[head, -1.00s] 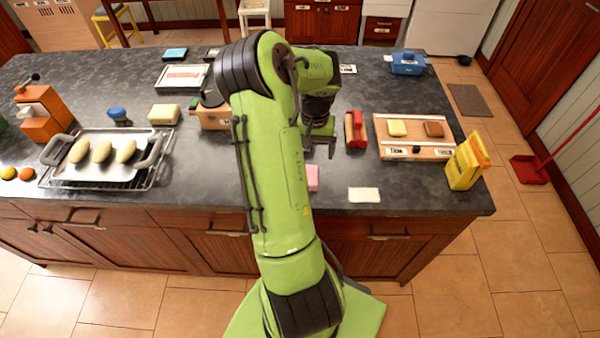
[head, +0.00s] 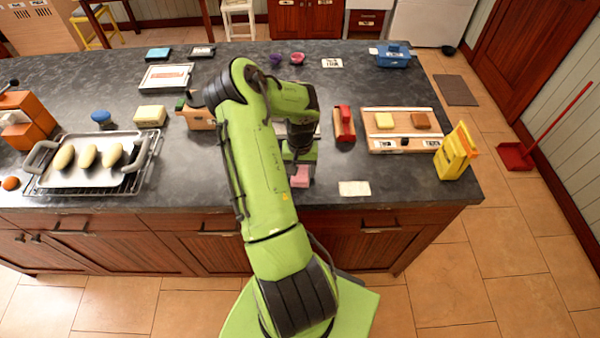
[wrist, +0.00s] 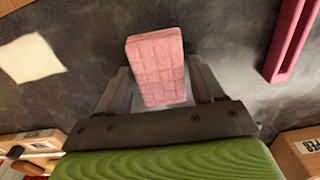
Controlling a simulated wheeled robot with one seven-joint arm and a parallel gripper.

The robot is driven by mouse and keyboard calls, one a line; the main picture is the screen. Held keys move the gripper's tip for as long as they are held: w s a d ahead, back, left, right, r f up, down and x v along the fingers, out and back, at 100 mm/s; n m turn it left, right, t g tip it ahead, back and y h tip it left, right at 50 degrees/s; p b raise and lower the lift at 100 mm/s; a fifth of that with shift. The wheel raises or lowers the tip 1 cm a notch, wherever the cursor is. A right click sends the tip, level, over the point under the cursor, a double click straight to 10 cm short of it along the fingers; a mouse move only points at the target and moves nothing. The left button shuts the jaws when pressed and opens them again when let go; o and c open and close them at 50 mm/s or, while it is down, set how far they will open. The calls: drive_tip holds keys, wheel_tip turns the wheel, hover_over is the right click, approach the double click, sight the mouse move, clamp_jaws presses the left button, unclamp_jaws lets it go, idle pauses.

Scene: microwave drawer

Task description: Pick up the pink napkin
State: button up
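The pink napkin (head: 300,176) is a small folded block on the dark counter near its front edge, partly hidden by my arm in the head view. In the wrist view the pink napkin (wrist: 157,66) shows a quilted face and lies between and beyond my two fingers. My gripper (wrist: 160,82) is open, with one finger on each side of the napkin and a gap showing beside it. In the head view my gripper (head: 299,160) points down just over the napkin.
A flat cream napkin (head: 354,188) lies to the right on the counter (head: 400,187). A red-handled item (head: 344,124) and a wooden board (head: 400,145) with yellow and brown blocks sit behind. A yellow carton (head: 455,152) stands at the right corner. A tray (head: 93,180) is at left.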

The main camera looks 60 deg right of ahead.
sight(300, 170)
drive_tip(key=c, duration=0.7)
wheel_tip(300, 170, up, 10)
drive_tip(key=o, duration=0.4)
drive_tip(key=shift+c, duration=1.3)
drive_tip(key=shift+f, duration=0.1)
